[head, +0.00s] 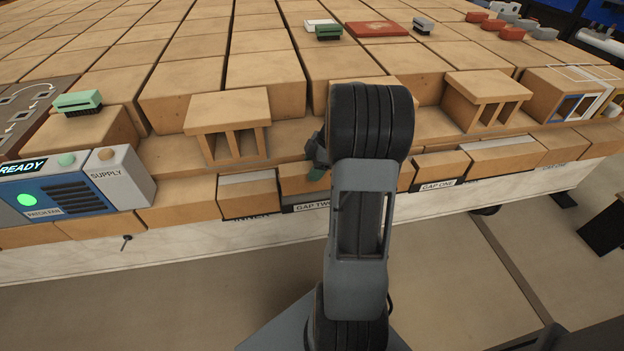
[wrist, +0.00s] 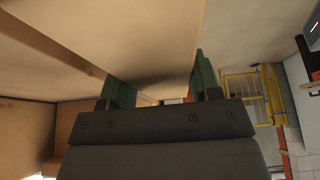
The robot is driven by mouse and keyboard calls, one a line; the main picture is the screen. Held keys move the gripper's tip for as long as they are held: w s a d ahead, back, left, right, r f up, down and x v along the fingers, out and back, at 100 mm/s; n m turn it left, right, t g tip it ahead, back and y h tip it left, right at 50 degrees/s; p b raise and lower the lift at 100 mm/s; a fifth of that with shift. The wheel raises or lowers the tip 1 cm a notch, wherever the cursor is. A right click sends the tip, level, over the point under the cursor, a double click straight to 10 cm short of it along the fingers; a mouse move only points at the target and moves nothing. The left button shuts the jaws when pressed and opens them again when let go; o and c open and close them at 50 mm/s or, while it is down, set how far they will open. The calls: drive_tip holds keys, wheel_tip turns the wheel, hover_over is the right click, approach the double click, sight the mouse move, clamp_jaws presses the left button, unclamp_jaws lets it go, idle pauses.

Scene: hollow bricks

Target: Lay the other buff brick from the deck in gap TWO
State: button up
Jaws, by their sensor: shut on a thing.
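My gripper (wrist: 162,82) is shut on a buff brick (wrist: 150,35), which fills the space between its green fingers in the wrist view.
Hollow bricks stand on the ledge at left (head: 228,108) and right (head: 487,90). The gap ONE label (head: 437,186) is right of my arm. A supply box (head: 118,175) and a blue READY panel (head: 55,190) stand at left. Open floor lies in front.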

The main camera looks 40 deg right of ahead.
drive_tip(key=shift+f+b, duration=0.35)
drive_tip(key=shift+f, duration=1.85)
drive_tip(key=shift+f, duration=0.15)
drive_tip(key=o, duration=1.4)
